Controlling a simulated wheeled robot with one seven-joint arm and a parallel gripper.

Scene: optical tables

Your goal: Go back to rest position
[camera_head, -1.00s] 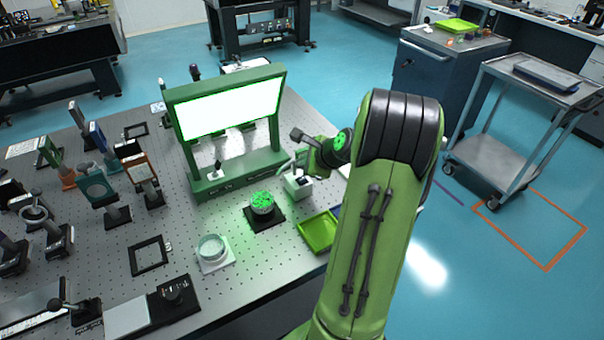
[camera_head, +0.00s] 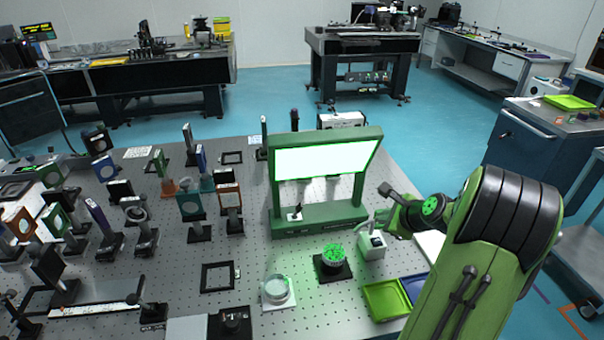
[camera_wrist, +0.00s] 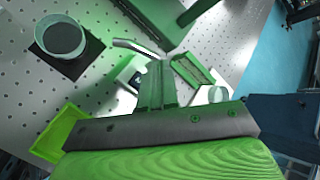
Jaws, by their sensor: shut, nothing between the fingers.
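My gripper (camera_head: 384,219) is at the end of my green arm, on the right side of the optical table (camera_head: 330,293). It is shut and empty, just above a small white box-shaped device (camera_head: 371,246). In the wrist view, my gripper (camera_wrist: 155,80) points down toward the table, and the white device (camera_wrist: 128,75) is partly hidden behind the fingers. I cannot tell whether the fingers touch it.
A green frame with a bright panel (camera_head: 325,160) stands behind my gripper. A round green-lit part (camera_head: 333,257), a glass dish (camera_head: 276,289) and a green tray (camera_head: 386,300) lie nearby. Several mounted optics crowd the table's left. Blue floor (camera_head: 420,130) is free behind.

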